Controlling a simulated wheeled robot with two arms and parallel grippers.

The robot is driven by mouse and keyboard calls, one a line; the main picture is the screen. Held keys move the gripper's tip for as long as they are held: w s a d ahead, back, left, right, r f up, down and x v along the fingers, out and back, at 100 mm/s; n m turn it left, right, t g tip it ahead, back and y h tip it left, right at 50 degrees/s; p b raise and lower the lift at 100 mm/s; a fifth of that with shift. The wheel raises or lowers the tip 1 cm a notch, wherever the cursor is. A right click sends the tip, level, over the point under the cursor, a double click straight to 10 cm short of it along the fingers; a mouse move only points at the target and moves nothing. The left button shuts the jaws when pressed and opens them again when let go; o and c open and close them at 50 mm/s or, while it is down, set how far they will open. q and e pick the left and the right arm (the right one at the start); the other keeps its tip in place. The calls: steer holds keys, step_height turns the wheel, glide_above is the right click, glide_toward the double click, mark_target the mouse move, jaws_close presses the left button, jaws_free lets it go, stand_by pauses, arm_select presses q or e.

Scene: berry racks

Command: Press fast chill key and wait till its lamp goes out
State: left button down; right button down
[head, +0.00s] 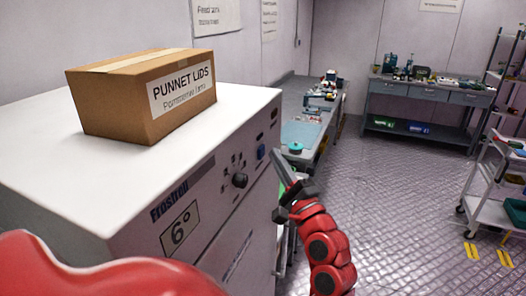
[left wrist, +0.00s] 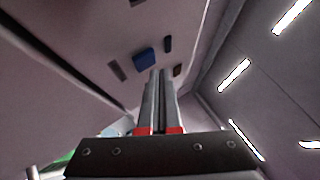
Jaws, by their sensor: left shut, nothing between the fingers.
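The white chiller (head: 205,213) stands at the left with a front panel reading 6°. A blue key (head: 261,152) sits on the panel, right of a black knob (head: 240,180); the blue key also shows in the left wrist view (left wrist: 145,58). A small dull reddish-brown rectangle (left wrist: 177,70) lies right of it, possibly a lamp; I cannot tell if it is lit. My left gripper (head: 276,154) is shut and empty, in front of the panel near the blue key. Its fingertips (left wrist: 160,72) point towards the panel, and contact cannot be told. My right gripper is not in view.
A cardboard box marked PUNNET LIDS (head: 119,107) stands on the chiller. A grey bench (head: 331,133) with items lies beyond it. Another workbench (head: 424,92) stands at the back wall and a white cart (head: 490,205) at the right. The middle floor is clear.

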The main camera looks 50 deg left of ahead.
arm_select(q)
steer(key=shift+s+a, duration=0.2)
steer(key=shift+a, duration=0.15)
steer(key=shift+s+a+p, duration=0.2)
steer(key=shift+a+p, duration=0.15)
steer(key=shift+p, duration=0.15)
stand_by(0.5)
steer(key=shift+w+d, duration=0.1)
steer(key=shift+d, duration=0.05)
steer(key=shift+w+d, duration=0.3)
steer(key=shift+d, duration=0.3)
steer(key=shift+w+d+b, duration=0.2)
steer(key=shift+w+d, duration=0.2)
steer(key=shift+d, duration=0.35)
steer(key=shift+w+d+b, duration=0.15)
steer(key=shift+w+d, duration=0.3)
steer(key=shift+d, duration=0.25)
steer(key=shift+w+d+b, duration=0.2)
steer(key=shift+w+d, duration=0.2)
steer(key=shift+d, duration=0.35)
